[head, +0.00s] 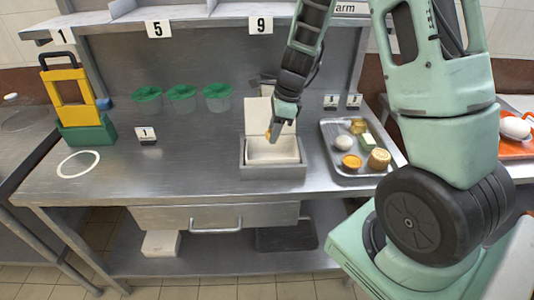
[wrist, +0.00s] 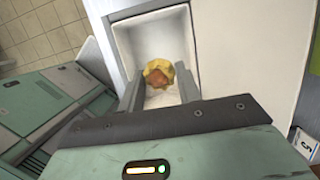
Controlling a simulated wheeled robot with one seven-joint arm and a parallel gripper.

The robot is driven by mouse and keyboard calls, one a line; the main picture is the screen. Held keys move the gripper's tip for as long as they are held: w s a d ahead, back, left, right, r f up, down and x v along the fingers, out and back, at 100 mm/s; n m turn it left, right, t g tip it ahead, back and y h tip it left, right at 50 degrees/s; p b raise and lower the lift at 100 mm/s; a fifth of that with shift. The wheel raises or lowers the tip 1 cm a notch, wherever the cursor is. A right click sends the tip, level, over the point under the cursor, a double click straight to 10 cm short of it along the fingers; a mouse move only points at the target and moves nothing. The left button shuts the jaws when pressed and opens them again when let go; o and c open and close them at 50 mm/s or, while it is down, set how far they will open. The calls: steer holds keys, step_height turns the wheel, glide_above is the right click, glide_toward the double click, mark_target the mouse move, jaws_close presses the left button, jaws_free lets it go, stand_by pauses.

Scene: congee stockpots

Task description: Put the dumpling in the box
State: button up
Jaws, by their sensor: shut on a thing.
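The dumpling (wrist: 158,72), yellow with an orange-brown top, sits between the two fingers of my gripper (wrist: 159,88) in the wrist view. In the head view my gripper (head: 271,132) points down over the box, with a bit of orange at its tip. The gripper is shut on the dumpling. The box (head: 272,150) is white and open, its lid upright at the back, and it sits in a grey holder on the counter. In the wrist view the box (wrist: 131,45) opens behind and around the dumpling; I cannot tell whether the dumpling touches its floor.
A metal tray (head: 330,127) with several food pieces lies right of the box. Three green-lidded cups (head: 181,92) are at the back wall. A yellow and green stand (head: 79,105) and a white ring (head: 78,164) are at left. The counter left of the box is mostly clear.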

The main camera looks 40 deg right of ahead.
step_height(320, 180, down, 8)
steer(key=shift+f+b, duration=0.15)
steer(key=shift+b, duration=0.55)
steer(key=shift+f, duration=0.2)
steer(key=o, duration=1)
steer(key=shift+r, duration=0.2)
steer(key=p+v, duration=0.2)
steer(key=v, duration=1)
steer(key=s+a+r+n+g, duration=0.1)
steer(key=s+a+r+n, duration=0.15)
steer(key=a+n, duration=0.45)
steer(key=s+a+r+n, duration=0.25)
steer(key=a+n, duration=0.25)
steer(key=a, duration=0.5)
steer(key=s+a+n, duration=0.3)
steer(key=s+n, duration=0.2)
steer(key=n, duration=0.2)
steer(key=s+a+r+n+h, duration=0.1)
steer(key=s+a+n, duration=0.3)
steer(key=s+n, duration=0.2)
steer(key=s+a+r+n+h, duration=0.1)
steer(key=s+a+n, duration=0.2)
steer(key=s+n, duration=0.3)
steer(key=shift+s+a+r+n+g, duration=0.1)
steer(key=shift+s+a+n+g, duration=0.25)
steer(key=shift+n, duration=0.45)
